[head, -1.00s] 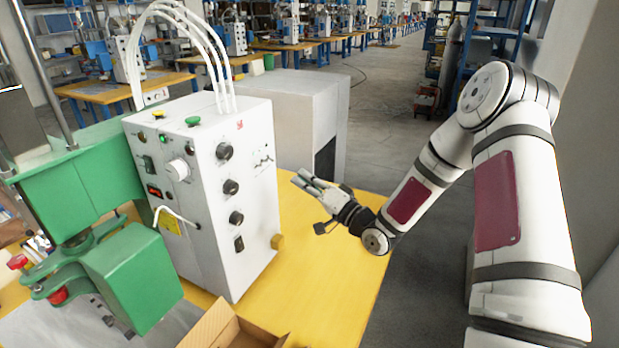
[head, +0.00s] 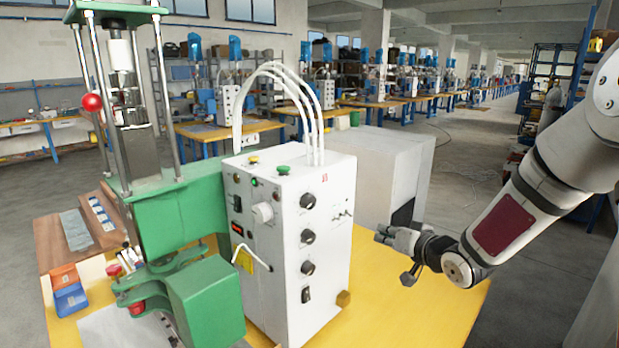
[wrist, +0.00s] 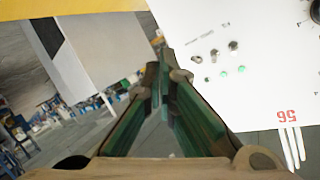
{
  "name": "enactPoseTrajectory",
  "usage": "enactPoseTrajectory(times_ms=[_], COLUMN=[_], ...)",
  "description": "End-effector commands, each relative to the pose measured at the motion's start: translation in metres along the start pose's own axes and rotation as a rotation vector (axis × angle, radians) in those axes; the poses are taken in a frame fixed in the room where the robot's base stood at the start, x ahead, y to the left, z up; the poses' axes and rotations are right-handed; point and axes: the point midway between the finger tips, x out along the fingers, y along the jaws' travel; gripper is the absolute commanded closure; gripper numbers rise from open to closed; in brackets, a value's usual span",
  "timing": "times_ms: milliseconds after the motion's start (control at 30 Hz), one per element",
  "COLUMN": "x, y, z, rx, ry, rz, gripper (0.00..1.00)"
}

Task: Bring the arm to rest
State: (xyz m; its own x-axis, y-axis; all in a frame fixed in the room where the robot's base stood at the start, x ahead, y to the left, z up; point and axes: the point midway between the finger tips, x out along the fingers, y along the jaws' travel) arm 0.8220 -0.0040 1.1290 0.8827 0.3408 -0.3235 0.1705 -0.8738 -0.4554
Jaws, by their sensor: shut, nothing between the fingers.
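My gripper (head: 384,236) is at the right of the head view, over the right part of the yellow table (head: 440,300). It points left toward the white control box (head: 318,255) and appears apart from it. In the wrist view my gripper (wrist: 163,65) has its green-lined fingers together at the tips with nothing between them. The control box's white panel (wrist: 225,50) fills the upper right of that view.
A green press (head: 180,215) stands left of the control box. A large grey cabinet (head: 380,165) stands behind the table. White hoses (head: 290,95) arch over the box. Open floor (head: 470,165) lies behind to the right.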

Motion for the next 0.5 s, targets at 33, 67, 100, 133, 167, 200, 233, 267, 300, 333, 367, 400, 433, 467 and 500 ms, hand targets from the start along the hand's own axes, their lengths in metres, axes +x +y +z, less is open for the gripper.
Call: enactPoseTrajectory(times_ms=[33, 67, 100, 133, 167, 200, 233, 267, 300, 333, 367, 400, 433, 467, 500], x=[-0.01, -0.016, -0.025, -0.032, -0.04, -0.051, -0.061, -0.07, -0.083, -0.093, -0.104, -0.118, -0.13, -0.141, -0.156], y=[-0.005, -0.006, -0.007, -0.008, -0.009, -0.011, -0.013, -0.015, -0.017, -0.019, -0.021, -0.025, -0.028, -0.031, -0.035], z=[-0.009, -0.012, -0.016, -0.019, -0.022, -0.026, -0.029, -0.031, -0.034, -0.035, -0.036, -0.038, -0.038, -0.038, -0.037], rx=[-0.054, -0.081, -0.115, -0.139, -0.161, -0.188, -0.206, -0.223, -0.242, -0.255, -0.265, -0.278, -0.286, -0.291, -0.297], ry=[-0.02, -0.036, -0.056, -0.071, -0.086, -0.105, -0.12, -0.135, -0.154, -0.169, -0.184, -0.204, -0.219, -0.236, -0.257], rz=[0.05, 0.083, 0.128, 0.161, 0.193, 0.234, 0.265, 0.293, 0.331, 0.358, 0.383, 0.416, 0.438, 0.46, 0.485], gripper=[1.0, 1.0, 1.0, 1.0, 1.0, 1.0, 1.0, 1.0, 1.0, 1.0, 1.0, 1.0, 1.0, 1.0, 1.0])
